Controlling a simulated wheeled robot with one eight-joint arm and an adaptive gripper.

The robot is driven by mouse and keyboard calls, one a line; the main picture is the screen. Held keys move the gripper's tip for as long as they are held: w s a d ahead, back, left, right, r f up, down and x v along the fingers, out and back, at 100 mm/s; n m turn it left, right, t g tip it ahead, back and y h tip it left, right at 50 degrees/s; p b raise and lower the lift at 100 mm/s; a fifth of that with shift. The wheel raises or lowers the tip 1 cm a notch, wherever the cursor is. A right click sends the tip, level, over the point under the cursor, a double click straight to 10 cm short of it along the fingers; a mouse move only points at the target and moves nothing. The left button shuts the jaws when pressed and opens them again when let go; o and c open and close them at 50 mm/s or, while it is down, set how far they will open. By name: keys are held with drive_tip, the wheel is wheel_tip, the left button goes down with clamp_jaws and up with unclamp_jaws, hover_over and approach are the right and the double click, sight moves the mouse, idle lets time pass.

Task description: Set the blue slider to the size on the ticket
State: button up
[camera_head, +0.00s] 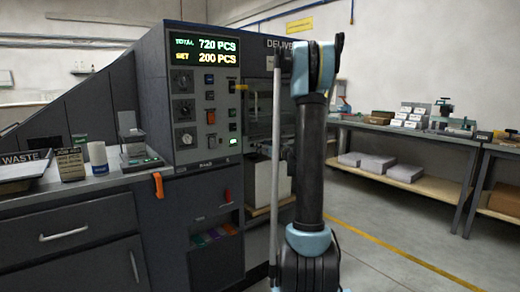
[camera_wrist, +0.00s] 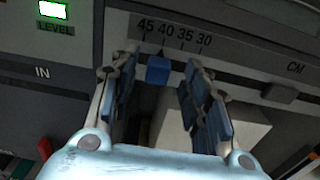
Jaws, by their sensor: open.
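The blue slider (camera_wrist: 158,70) shows in the wrist view on a slot below a printed scale (camera_wrist: 174,34) reading 45, 40, 35, 30. It sits close to the 40 mark. My gripper (camera_wrist: 159,62) is open, with one finger on each side of the slider and a visible gap on both sides. A small card (camera_head: 70,163) with dark print, possibly the ticket, stands on the left counter in the head view; I cannot read its size. In the head view my arm hides the slider and the gripper.
The machine's display (camera_head: 205,52) reads TOTAL 720 PCS and SET 200 PCS. A grey knob (camera_wrist: 280,92) sits right of the blue slider, near "CM". A white block (camera_wrist: 225,130) lies below the slot. A side table (camera_head: 440,130) stands at right, with clear floor before it.

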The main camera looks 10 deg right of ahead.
drive_tip(key=v, duration=0.9)
drive_tip(key=s+a+f+n+g+h, duration=0.1)
drive_tip(key=s+a+f+n+g, duration=0.25)
drive_tip(key=s+a+n, duration=0.55)
drive_tip(key=s+a+f+n+g+h, duration=0.1)
drive_tip(key=s+a+f+n+g, duration=0.35)
drive_tip(key=s, duration=0.75)
drive_tip(key=s+d+f+n+g+h, duration=0.1)
drive_tip(key=s+d+f+n+h, duration=0.1)
drive_tip(key=s+n, duration=0.3)
drive_tip(key=s+d+f+n+g+h, duration=0.2)
drive_tip(key=s+d+f+n, duration=0.2)
drive_tip(key=s, duration=0.7)
drive_tip(key=s+d+f+n+g+h, duration=0.2)
drive_tip(key=s+d+f+n+h, duration=0.1)
drive_tip(key=s+n, duration=0.4)
drive_tip(key=shift+s+d+f+n, duration=0.4)
drive_tip(key=shift+s+d, duration=0.1)
drive_tip(key=shift+s, duration=0.15)
